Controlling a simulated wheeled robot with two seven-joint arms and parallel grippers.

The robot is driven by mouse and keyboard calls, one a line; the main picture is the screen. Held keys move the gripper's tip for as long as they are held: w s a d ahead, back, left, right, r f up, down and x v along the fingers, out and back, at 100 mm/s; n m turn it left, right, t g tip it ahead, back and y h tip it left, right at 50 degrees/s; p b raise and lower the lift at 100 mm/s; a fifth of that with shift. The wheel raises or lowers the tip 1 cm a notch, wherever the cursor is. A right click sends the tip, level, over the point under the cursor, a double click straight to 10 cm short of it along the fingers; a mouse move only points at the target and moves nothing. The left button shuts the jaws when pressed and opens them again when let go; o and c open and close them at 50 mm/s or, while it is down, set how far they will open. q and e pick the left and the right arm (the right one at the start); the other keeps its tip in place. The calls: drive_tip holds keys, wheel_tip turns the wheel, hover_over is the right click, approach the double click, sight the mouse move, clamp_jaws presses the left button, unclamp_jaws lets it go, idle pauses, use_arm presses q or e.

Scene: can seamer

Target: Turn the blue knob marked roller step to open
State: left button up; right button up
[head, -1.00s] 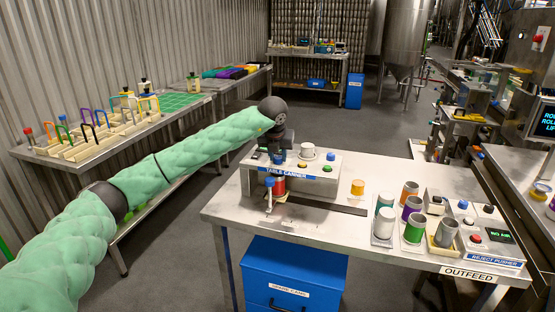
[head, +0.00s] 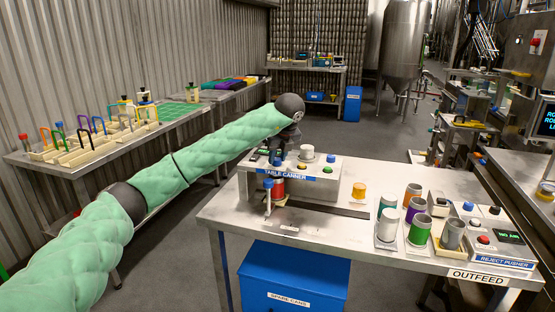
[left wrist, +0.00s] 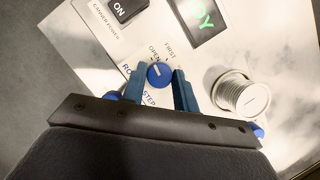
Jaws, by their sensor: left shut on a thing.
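The blue roller step knob (left wrist: 159,74) sits on the table canner's panel in the left wrist view. Its white pointer line slants to the upper left, roughly toward the word OPEN; FIRST is printed further right. My left gripper (left wrist: 160,88) has its two blue fingers on either side of the knob and is shut on it. In the head view my left gripper (head: 281,155) reaches down onto the table canner (head: 318,183), and the wrist and gripper hide the knob there. My right gripper is not in view.
On the panel are a power switch (left wrist: 127,8), a lit green display (left wrist: 200,18) and a silver round knob (left wrist: 238,95). Several cans stand right of the canner on the outfeed table (head: 330,240). A reject pusher box (head: 490,250) is at the right.

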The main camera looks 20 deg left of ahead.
use_arm(q)
drive_tip(key=shift+r, duration=0.1)
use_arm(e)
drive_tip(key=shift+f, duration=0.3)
use_arm(q)
drive_tip(key=o, duration=1)
drive_tip(key=shift+c, duration=0.2)
drive_tip(key=shift+d+r, duration=0.1)
drive_tip(key=shift+r, duration=0.05)
drive_tip(key=b+v, duration=0.1)
drive_tip(key=v, duration=0.5)
drive_tip(key=shift+s+d+r, duration=0.2)
drive_tip(key=shift+r, duration=0.45)
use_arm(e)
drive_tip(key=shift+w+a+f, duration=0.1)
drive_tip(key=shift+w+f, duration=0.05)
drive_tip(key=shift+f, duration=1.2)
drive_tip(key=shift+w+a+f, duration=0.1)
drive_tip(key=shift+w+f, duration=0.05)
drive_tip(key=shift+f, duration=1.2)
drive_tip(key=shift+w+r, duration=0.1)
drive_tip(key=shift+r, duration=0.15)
